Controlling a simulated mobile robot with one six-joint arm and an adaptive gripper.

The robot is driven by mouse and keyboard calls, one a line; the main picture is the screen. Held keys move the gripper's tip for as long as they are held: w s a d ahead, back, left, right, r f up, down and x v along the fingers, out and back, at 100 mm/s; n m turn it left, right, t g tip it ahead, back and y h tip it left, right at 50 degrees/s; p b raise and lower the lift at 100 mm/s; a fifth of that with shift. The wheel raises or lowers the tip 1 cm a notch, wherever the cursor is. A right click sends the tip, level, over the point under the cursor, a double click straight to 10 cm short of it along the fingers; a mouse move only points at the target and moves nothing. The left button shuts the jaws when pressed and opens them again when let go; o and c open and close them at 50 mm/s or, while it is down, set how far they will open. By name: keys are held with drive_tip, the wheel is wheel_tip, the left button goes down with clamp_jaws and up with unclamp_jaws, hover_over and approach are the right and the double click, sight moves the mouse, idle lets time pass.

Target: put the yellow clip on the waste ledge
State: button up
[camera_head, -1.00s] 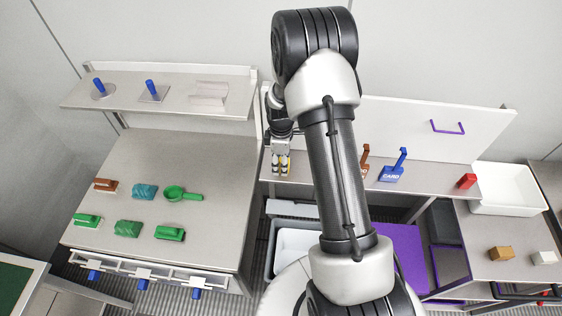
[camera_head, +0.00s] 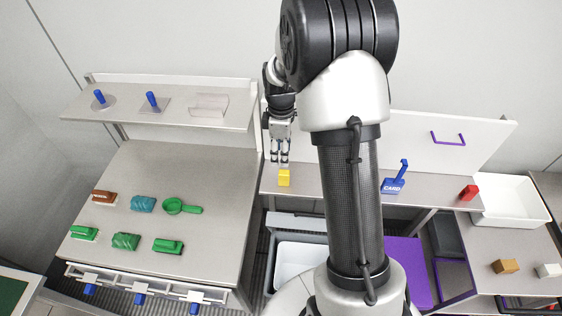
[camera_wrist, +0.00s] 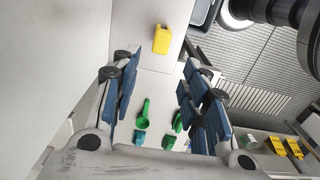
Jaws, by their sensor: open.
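The yellow clip (camera_head: 284,177) is a small block standing at the left end of the narrow grey ledge (camera_head: 328,183) along the white panel. The clip also shows in the wrist view (camera_wrist: 161,39), beyond my fingertips and near the ledge's edge. My gripper (camera_head: 279,160) is above and just behind the clip in the head view. Its blue-padded fingers are spread apart in the wrist view (camera_wrist: 160,75), with nothing between them. The clip is apart from the fingers. No label shows which ledge is the waste ledge.
A blue CARD holder (camera_head: 393,183) and a red block (camera_head: 468,193) stand farther right on the ledge. A pale bin (camera_head: 300,265) is below its left end. The left table (camera_head: 190,170) holds green, teal and brown tools. My arm hides the ledge's middle.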

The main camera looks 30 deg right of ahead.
drive_tip(key=s+a+r+m+t, duration=0.15)
drive_tip(key=s+a+r, duration=0.25)
drive_tip(key=r, duration=0.4)
drive_tip(key=s+a+r+m+t, duration=0.1)
drive_tip(key=s+a+r+m, duration=0.25)
drive_tip(key=r, duration=0.35)
drive_tip(key=s+a+r+m+t, duration=0.1)
drive_tip(key=s+a+r+m, duration=0.1)
drive_tip(key=s, duration=0.7)
drive_tip(key=s+a+r+m+t, duration=0.1)
drive_tip(key=s+a+r+m, duration=0.2)
drive_tip(key=s, duration=0.6)
drive_tip(key=shift+a+r+m, duration=0.2)
drive_tip(key=shift+a+m, duration=0.15)
drive_tip(key=shift+m, duration=0.25)
drive_tip(key=shift+s, duration=0.1)
wheel_tip(320, 180, down, 24)
drive_tip(key=b, duration=2.4)
drive_tip(key=shift+f, duration=0.25)
